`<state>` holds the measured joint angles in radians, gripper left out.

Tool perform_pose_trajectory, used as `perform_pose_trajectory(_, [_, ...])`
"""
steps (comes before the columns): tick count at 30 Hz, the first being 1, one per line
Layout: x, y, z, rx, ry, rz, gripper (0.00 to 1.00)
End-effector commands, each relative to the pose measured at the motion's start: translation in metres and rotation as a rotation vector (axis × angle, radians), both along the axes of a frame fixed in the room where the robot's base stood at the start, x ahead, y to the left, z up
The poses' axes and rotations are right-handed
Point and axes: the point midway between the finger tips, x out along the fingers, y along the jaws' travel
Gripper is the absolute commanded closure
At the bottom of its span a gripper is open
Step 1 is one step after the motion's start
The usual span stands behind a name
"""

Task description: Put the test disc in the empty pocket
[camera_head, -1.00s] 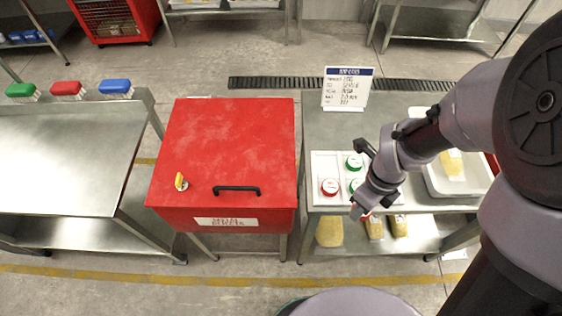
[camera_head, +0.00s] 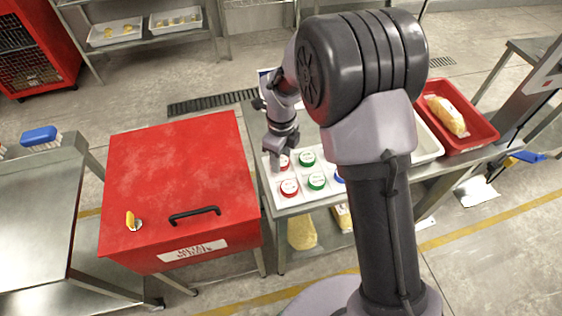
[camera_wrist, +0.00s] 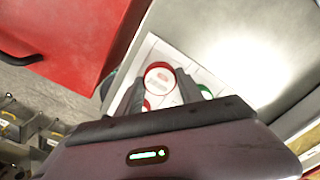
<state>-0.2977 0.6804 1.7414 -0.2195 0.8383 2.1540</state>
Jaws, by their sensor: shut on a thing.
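The test disc, white with a red rim, is between my gripper's fingertips (camera_wrist: 160,85) in the wrist view, where its face (camera_wrist: 160,74) shows. In the head view my gripper (camera_head: 279,158) is shut on it at the back-left corner of the white pocket tray (camera_head: 274,200); the disc's red edge (camera_head: 284,163) shows. The back-left pocket is hidden under disc and gripper; I cannot tell whether the disc touches its floor. Another red disc (camera_head: 289,187) is in front, with green discs (camera_head: 316,180) (camera_head: 306,158) to the right and a blue disc (camera_head: 339,176) partly behind my arm.
A red metal box (camera_head: 180,180) with a black handle stands left of the steel table. A red tray (camera_head: 480,128) with a yellow bag (camera_head: 447,116) is at the right, beside a white tray (camera_head: 427,143). My arm hides the table's middle.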

Motion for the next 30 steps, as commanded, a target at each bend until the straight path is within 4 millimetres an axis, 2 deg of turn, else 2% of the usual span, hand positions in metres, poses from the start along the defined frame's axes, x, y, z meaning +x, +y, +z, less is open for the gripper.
perform_pose_trajectory(1, [0.0,0.0,-0.012,0.0,0.001,0.0,1.0])
perform_pose_trajectory(11, [0.0,0.0,-0.013,0.0,0.0,-0.001,1.0])
perform_pose_trajectory(12, [0.0,0.0,-0.012,0.0,0.0,-0.001,0.5])
perform_pose_trajectory(15, [0.0,0.0,-0.012,0.0,0.0,-0.001,0.34])
perform_pose_trajectory(24, [0.0,0.0,-0.009,0.0,0.0,-0.001,0.34])
perform_pose_trajectory(26, [0.0,0.0,-0.001,0.001,-0.002,-0.001,0.34])
perform_pose_trajectory(30, [0.001,0.0,0.038,0.002,-0.005,-0.002,0.34])
